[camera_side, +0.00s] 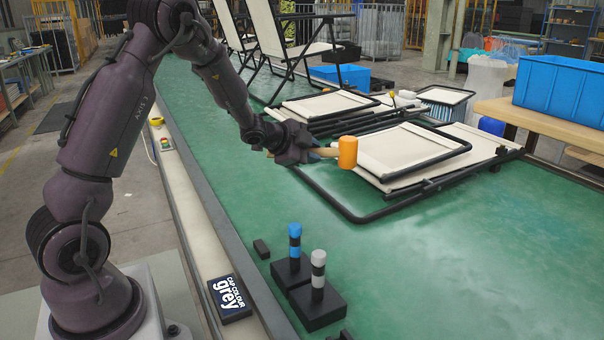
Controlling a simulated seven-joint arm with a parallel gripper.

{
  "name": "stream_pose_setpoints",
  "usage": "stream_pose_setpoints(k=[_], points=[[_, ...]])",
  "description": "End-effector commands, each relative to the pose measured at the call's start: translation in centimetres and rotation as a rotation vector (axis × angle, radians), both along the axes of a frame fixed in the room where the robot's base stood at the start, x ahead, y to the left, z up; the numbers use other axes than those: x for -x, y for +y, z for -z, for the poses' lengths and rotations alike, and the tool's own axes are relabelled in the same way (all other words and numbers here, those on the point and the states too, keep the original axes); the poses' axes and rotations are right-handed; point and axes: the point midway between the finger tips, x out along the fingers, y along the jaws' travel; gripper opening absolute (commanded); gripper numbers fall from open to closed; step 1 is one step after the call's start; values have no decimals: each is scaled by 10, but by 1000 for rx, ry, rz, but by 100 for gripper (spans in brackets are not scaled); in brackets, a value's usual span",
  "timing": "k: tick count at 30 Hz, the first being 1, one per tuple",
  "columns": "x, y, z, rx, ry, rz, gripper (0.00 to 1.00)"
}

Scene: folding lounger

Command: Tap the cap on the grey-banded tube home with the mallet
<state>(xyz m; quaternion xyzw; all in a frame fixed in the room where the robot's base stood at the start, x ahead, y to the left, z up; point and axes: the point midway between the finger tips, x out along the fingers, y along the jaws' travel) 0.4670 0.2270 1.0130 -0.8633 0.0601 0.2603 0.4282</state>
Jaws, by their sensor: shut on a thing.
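My gripper (308,154) is shut on the handle of a mallet with an orange head (347,153). It holds the mallet in the air near the folded loungers, behind and above the tubes. The grey-banded tube (318,283) stands upright in a black block on the green table, with a light grey cap (318,256) on top. A blue-banded tube (294,254) with a blue cap (295,229) stands upright in another black block just behind and left of it. How far the caps sit down on the tubes is too small to tell.
A sign (229,298) reading "CAP COLOUR grey" lies at the table's near left edge. A small black block (261,248) is left of the tubes. Folded loungers (400,153) lie behind. The green table (450,270) is clear to the right.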

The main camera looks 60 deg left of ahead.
Motion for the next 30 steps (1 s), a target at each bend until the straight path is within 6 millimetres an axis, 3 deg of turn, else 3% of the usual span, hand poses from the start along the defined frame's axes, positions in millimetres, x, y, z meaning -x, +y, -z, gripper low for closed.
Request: stream_pose_setpoints(k=[7, 12, 16, 21, 30], points=[[8, -38, -47, -5, -6, 331, 0], [43, -83, -67, 1, -1, 702, 0], [77, -110, -60, 2, 3, 938, 0], [102, -124, -48, 0, 4, 1074, 0], [106, -126, -48, -5, 2, 1085, 0]])
